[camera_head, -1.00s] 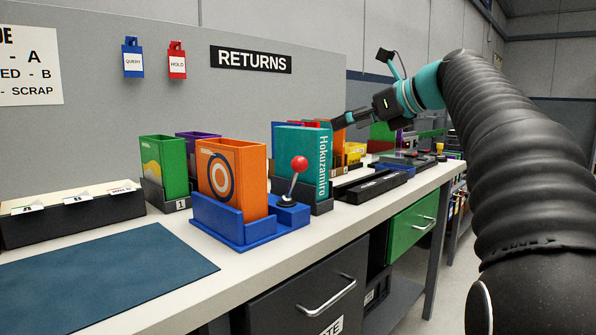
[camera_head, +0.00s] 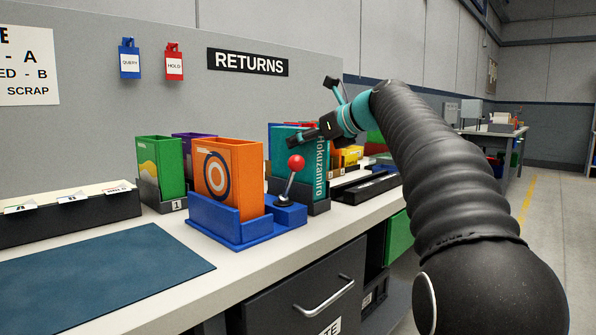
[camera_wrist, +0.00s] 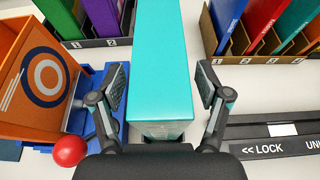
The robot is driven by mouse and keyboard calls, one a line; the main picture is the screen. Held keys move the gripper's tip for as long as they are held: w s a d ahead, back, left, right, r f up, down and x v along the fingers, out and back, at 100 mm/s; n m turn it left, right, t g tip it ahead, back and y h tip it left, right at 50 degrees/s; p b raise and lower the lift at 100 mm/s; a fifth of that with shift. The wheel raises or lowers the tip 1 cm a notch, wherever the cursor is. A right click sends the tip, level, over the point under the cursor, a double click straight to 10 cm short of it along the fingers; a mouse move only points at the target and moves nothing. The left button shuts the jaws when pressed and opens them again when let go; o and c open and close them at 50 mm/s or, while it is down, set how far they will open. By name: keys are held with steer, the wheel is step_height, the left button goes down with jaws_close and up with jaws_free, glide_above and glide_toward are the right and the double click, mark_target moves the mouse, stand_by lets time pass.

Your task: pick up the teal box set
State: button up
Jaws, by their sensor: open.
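The teal box set (camera_head: 296,150) stands upright in a dark holder on the bench, its spine lettered "Hokuzamiro". My gripper (camera_head: 302,138) is in front of its upper part in the head view. In the wrist view the teal box set (camera_wrist: 160,70) fills the middle, and my open gripper (camera_wrist: 163,88) has one finger on each side of it. Gaps show between the fingers and the box on both sides. The lower part of the box is hidden in the wrist view.
An orange box (camera_head: 229,178) in a blue holder (camera_head: 222,220) with a red-knobbed lever (camera_head: 296,163) stands close on the left. A green box (camera_head: 161,165) is farther left. Coloured binders (camera_wrist: 262,22) stand at right in the wrist view, near a black lock bar (camera_wrist: 275,138). A blue mat (camera_head: 110,275) is clear.

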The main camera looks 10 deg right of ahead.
steer(key=shift+w+a+f, duration=0.2)
steer(key=shift+w+a, duration=0.1)
steer(key=shift+w, duration=0.15)
jaws_close()
steer(key=shift+r, duration=0.1)
